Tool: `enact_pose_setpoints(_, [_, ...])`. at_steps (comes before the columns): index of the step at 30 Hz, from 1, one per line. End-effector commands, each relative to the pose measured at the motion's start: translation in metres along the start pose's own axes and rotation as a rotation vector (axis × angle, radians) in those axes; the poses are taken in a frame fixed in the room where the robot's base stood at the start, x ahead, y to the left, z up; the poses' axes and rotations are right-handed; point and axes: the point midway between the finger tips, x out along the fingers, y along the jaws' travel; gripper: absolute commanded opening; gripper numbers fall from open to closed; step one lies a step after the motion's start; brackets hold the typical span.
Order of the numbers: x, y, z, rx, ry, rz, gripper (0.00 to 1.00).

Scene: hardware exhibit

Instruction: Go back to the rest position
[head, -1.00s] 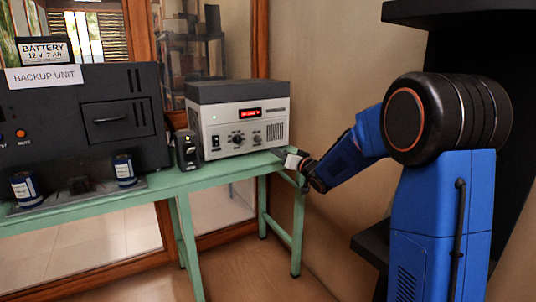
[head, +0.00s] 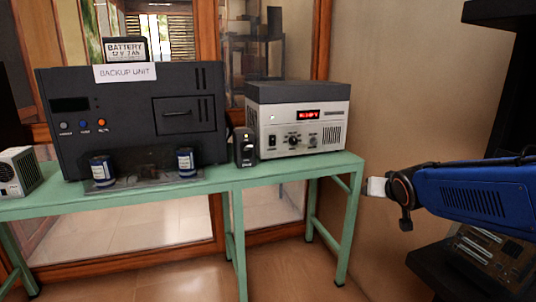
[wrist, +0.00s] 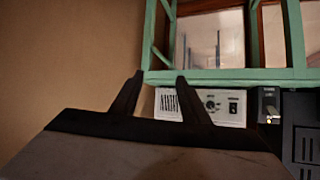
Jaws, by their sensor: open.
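My gripper (head: 376,187) is at the right end of the green table (head: 290,172), off its edge and apart from it, with my blue arm reaching in from the right. In the wrist view the two dark fingers of my gripper (wrist: 158,100) stand apart with nothing between them. That view is upside down, with the green table (wrist: 225,76) across the top. The head view is too small to show the fingers clearly.
A grey power supply (head: 297,120) stands at the table's right end, beside a small black device (head: 245,147). A black backup unit (head: 130,120) carries a battery (head: 125,50), with blue cans (head: 102,170) in front. A small white box (head: 18,172) is at far left. A dark shelf (head: 480,262) stands right.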

Motion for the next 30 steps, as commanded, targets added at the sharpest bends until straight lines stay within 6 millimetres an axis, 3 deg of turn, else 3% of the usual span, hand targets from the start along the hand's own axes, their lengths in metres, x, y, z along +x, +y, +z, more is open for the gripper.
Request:
enact_pose_setpoints(9, [-0.083, 0.014, 0.087, -0.047, -0.215, 0.045, 0.41])
enact_pose_setpoints(21, [-0.184, 0.015, 0.208, -0.117, -0.499, 0.002, 0.41])
enact_pose_setpoints(25, [-0.206, 0.014, 0.235, -0.137, -0.562, -0.022, 0.41])
enact_pose_setpoints(30, [-0.219, 0.013, 0.252, -0.149, -0.603, -0.038, 0.41])
